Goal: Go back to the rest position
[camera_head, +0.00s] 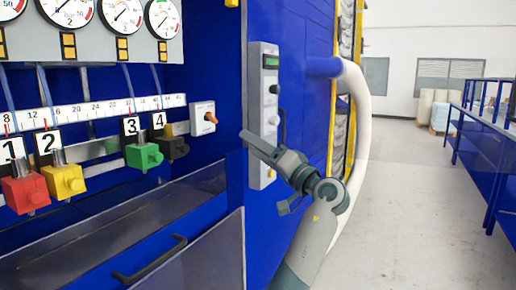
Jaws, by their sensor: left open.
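My left gripper (268,165) is dark grey and shows in the middle of the head view, at the end of my grey arm, which rises from the lower edge. Its jaws are open and I see nothing between them. It is in front of the blue machine (292,40) and partly covers a narrow grey control panel (264,75). I cannot tell whether it touches the panel. My right gripper is not in view.
Red (25,193), yellow (64,181), green (143,156) and black (173,149) blocks sit below several gauges at left. A drawer handle (150,262) is below. A white hose (358,120) curves behind my arm. Clear floor (420,230) lies right, before a blue rack (490,150).

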